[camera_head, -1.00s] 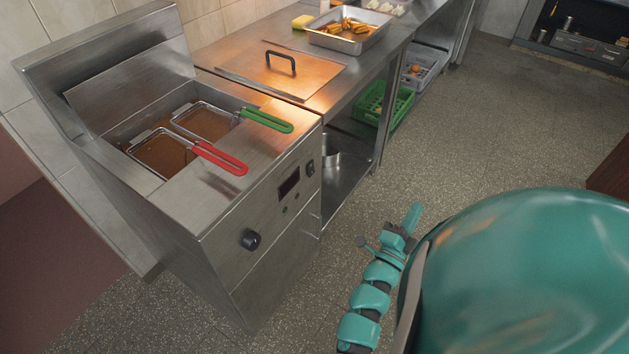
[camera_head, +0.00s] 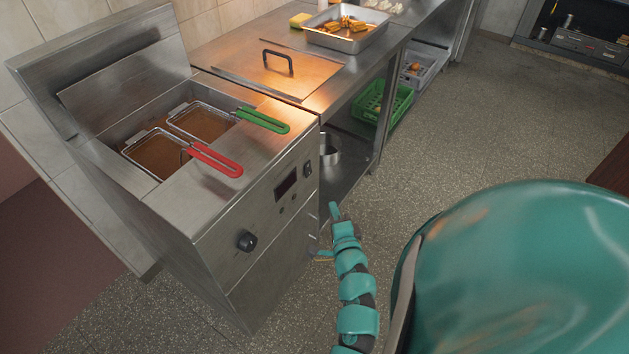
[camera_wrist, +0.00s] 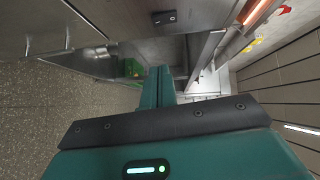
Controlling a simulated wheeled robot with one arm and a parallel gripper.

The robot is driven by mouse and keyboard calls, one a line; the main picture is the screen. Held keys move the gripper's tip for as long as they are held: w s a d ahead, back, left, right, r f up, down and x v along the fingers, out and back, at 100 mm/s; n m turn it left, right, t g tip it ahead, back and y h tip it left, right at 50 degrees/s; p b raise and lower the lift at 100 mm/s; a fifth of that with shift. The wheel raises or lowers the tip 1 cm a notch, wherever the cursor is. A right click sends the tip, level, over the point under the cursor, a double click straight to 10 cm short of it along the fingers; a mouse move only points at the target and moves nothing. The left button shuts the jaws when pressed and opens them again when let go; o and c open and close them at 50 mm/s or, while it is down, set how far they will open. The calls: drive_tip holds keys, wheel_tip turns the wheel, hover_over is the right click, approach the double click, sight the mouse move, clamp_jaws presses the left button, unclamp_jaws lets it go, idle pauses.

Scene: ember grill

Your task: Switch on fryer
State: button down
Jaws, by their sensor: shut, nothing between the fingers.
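The steel fryer (camera_head: 225,215) stands at the left with oil and two baskets in its top. Its front panel carries a round black knob (camera_head: 246,241), a dark display (camera_head: 286,187) and a small black rocker switch (camera_head: 307,170) at the right end. The switch also shows near the top of the wrist view (camera_wrist: 164,18); I cannot tell its position. My gripper (camera_head: 334,210) is shut and empty, in front of the panel's right end, below and to the right of the switch and apart from it. Its teal fingers lie together in the wrist view (camera_wrist: 160,84).
The basket handles, red (camera_head: 215,160) and green (camera_head: 262,121), stick out over the fryer's front top. A steel counter (camera_head: 325,90) adjoins the fryer, with a green crate (camera_head: 383,103) and a pot (camera_head: 330,154) below. The floor in front is free.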

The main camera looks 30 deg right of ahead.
drive_tip(key=p, duration=0.2)
approach(311, 172)
drive_tip(key=w+d, duration=0.2)
drive_tip(key=d, duration=0.2)
drive_tip(key=shift+w+a+f+p, duration=0.1)
drive_tip(key=shift+w+a+p, duration=0.1)
drive_tip(key=shift+w, duration=0.4)
drive_tip(key=shift+w+a+f+p, duration=0.1)
drive_tip(key=shift+w+a, duration=0.15)
drive_tip(key=shift+w, duration=0.3)
drive_tip(key=shift+w+a+f+p, duration=0.1)
drive_tip(key=shift+w+a, duration=0.1)
drive_tip(key=shift+w, duration=0.4)
drive_tip(key=shift+f+b, duration=0.2)
drive_tip(key=shift+b, duration=0.25)
drive_tip(key=shift+w+a+r+b, duration=0.1)
drive_tip(key=shift+w+b, duration=0.05)
drive_tip(key=shift+b, duration=0.4)
